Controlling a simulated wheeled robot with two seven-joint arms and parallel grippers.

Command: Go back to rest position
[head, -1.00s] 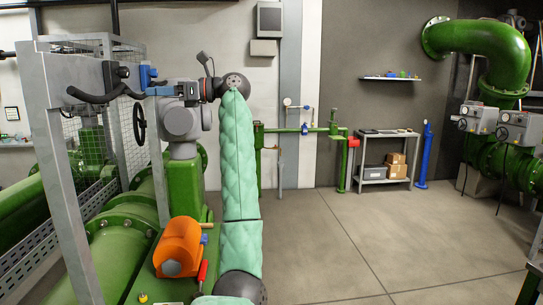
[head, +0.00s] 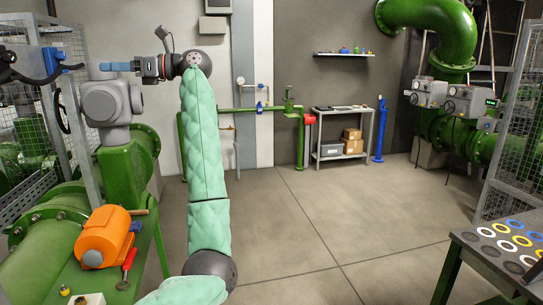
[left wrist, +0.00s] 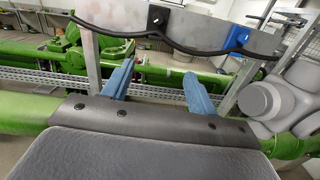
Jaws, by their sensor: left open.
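My left gripper (head: 108,66) is raised at upper left in the head view, its blue fingers pointing left. In the left wrist view the two blue fingers (left wrist: 158,88) stand apart with nothing between them. A grey metal beam carries a black curved hose or handle (left wrist: 185,45) and a blue clip (left wrist: 237,38) beyond the fingertips, and there is a gap in the head view between the fingers and the blue clip (head: 52,60). My right gripper is not in view.
A grey valve actuator (head: 108,104) stands just below my left gripper. A table with coloured rings (head: 478,285) is at lower right. The middle floor (head: 300,225) is clear.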

